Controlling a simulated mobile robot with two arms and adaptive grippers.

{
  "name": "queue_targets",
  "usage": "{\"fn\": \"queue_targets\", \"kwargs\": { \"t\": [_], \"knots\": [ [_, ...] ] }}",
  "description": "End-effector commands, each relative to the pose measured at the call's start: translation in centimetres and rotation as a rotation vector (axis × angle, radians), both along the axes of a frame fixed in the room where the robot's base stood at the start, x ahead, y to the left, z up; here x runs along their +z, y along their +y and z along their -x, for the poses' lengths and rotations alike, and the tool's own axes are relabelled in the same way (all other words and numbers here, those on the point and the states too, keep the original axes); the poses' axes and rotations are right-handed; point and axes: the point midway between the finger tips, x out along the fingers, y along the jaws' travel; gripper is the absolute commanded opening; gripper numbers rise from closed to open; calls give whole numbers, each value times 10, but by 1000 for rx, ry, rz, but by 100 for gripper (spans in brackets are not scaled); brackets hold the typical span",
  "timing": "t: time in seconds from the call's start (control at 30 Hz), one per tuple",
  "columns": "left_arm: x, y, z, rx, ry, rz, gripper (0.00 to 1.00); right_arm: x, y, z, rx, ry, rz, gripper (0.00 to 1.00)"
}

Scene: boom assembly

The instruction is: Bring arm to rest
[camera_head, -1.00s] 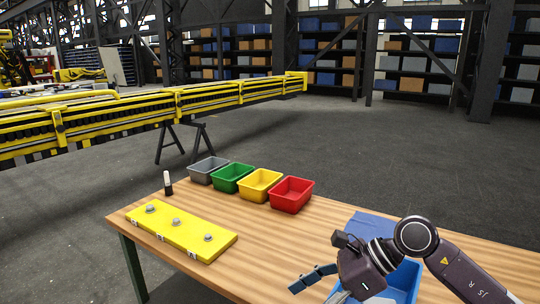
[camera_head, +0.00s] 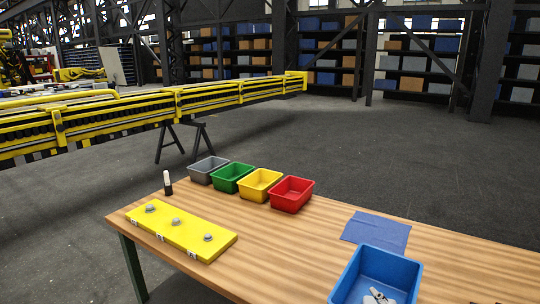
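Neither of my arms nor grippers shows in the head view. A wooden workbench (camera_head: 300,245) runs across the lower part of the picture. A yellow plate (camera_head: 181,234) with several grey bolt-like pieces lies on its left part. A black-and-white marker-like item (camera_head: 168,183) stands upright behind the plate. A larger blue bin (camera_head: 415,283) at the front right holds a few grey and white pieces (camera_head: 378,296), partly cut off by the picture's lower edge.
A grey bin (camera_head: 205,170), green bin (camera_head: 232,177), yellow bin (camera_head: 260,184) and red bin (camera_head: 291,194) stand along the back edge. A blue cloth (camera_head: 376,231) lies flat behind the blue bin. A long yellow boom (camera_head: 150,109) extends behind the bench. The bench middle is clear.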

Motion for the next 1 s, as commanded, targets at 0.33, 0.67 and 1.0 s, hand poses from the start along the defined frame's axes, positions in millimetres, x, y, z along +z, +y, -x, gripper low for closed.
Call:
{"fn": "queue_targets", "kwargs": {
  "t": [0.33, 0.67, 1.0],
  "knots": [
    [0, 0, 0, 0, 0, 0, 40, -151, -21, 159, -260, 673, -315, 67],
    [-3, 0, -1, -1, 0, 0, 40, -207, -11, 257, -370, 1005, -420, 67],
    [-11, 1, 1, -1, 2, -1, 40, -321, -8, 245, -373, 1043, -405, 67]
  ]
}}
